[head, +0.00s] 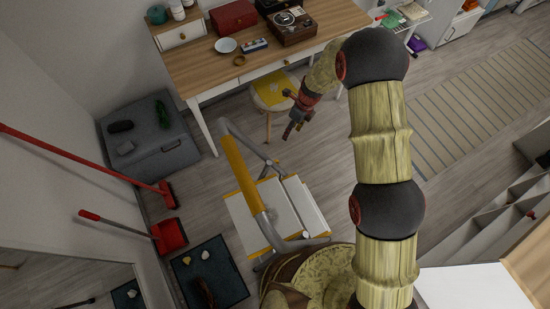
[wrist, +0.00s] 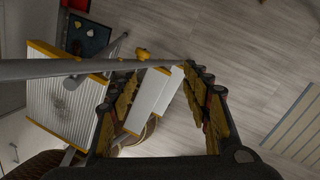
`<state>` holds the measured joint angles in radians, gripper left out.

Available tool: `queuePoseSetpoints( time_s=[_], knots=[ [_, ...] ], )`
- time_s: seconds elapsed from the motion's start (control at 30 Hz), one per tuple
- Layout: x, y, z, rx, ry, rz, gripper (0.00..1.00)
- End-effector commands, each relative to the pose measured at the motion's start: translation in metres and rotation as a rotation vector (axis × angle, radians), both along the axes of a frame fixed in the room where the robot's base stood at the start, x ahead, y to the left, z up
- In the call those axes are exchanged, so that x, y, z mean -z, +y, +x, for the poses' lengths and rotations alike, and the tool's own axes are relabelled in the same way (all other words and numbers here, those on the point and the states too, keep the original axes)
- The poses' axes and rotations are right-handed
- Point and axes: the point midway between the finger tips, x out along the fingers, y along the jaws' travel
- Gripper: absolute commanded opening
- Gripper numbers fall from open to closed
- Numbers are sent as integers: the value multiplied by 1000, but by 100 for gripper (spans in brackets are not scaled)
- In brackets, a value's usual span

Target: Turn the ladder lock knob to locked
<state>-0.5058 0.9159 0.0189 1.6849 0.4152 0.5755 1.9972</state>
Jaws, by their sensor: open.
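A step ladder with a grey tube frame, a yellow rail (head: 241,172) and pale steps (head: 300,205) stands on the floor in the middle of the head view. In the wrist view its ribbed step (wrist: 68,105) and grey tube (wrist: 40,68) fill the left side. A small yellow knob-like part (wrist: 142,54) shows beside the tube, apparently the lock knob; its setting cannot be read. My gripper (head: 293,131) is open and empty, beyond the ladder's upper end. In the wrist view the spread fingers (wrist: 160,88) frame the pale steps, with the knob past their tips.
A wooden desk (head: 195,66) stands behind, with a stool (head: 272,92) beneath its front edge. Clear floor lies around the ladder's right side.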

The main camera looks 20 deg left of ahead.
Motion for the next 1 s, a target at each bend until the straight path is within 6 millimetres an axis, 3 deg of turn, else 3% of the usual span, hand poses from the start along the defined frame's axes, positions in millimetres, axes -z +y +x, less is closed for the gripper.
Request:
queuePoseSetpoints(
  time_s=[0.1,0.3,0.63,1.0],
  knots=[
    [44,15,-17,108,58,-32,48],
    [97,29,-41,251,117,-76,48],
    [131,35,-54,317,142,-97,48],
    [183,42,-65,314,141,-97,48]
  ],
)
